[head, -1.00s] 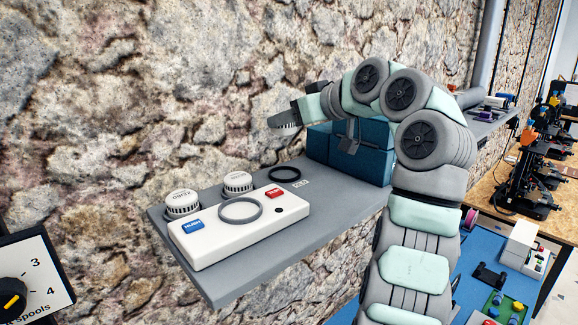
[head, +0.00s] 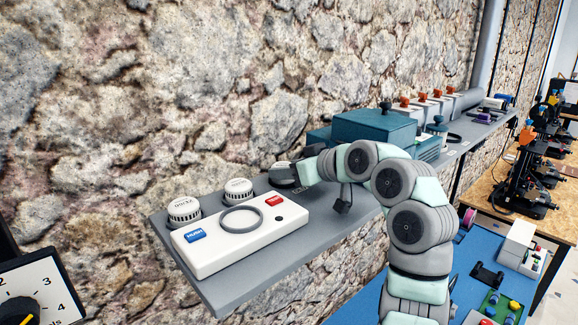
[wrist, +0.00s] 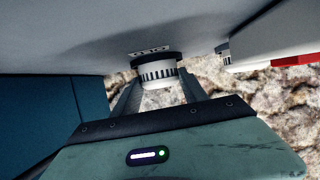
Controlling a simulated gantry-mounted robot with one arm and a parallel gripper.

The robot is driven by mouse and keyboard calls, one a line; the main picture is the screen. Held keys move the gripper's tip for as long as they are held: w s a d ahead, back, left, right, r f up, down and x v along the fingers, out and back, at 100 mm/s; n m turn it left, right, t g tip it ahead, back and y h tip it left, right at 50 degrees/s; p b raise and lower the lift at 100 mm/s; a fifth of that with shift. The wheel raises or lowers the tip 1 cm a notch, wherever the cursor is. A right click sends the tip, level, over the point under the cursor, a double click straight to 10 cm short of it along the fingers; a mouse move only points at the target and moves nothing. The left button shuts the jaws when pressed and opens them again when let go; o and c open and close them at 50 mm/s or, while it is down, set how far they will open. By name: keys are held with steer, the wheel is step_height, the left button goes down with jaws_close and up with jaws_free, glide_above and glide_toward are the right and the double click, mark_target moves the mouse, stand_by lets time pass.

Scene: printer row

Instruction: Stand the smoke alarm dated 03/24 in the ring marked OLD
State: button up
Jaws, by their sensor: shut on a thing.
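My gripper (wrist: 158,86) is shut on a white smoke alarm (wrist: 158,74) with a dark slotted band. The alarm is at the black ring (wrist: 153,58) on the grey shelf, with the label OLD (wrist: 149,50) beside it, upside down in the wrist view. I cannot tell whether the alarm rests on the shelf or is just above it. Its date is hidden. In the head view my gripper (head: 284,174) covers most of the ring. Two other white alarms stand on the shelf, one at far left (head: 183,210) and one nearer the ring (head: 238,190); their dates are too small to read.
A white panel (head: 215,246) with a grey ring, a blue button and a red button lies in front of the alarms. Blue boxes (head: 375,130) stand right of my gripper. A stone wall backs the shelf (head: 225,292).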

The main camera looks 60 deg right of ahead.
steer(key=shift+f, duration=0.1)
steer(key=o, duration=1.4)
steer(key=b+v, duration=0.4)
steer(key=v, duration=0.8)
steer(key=shift+a, duration=0.1)
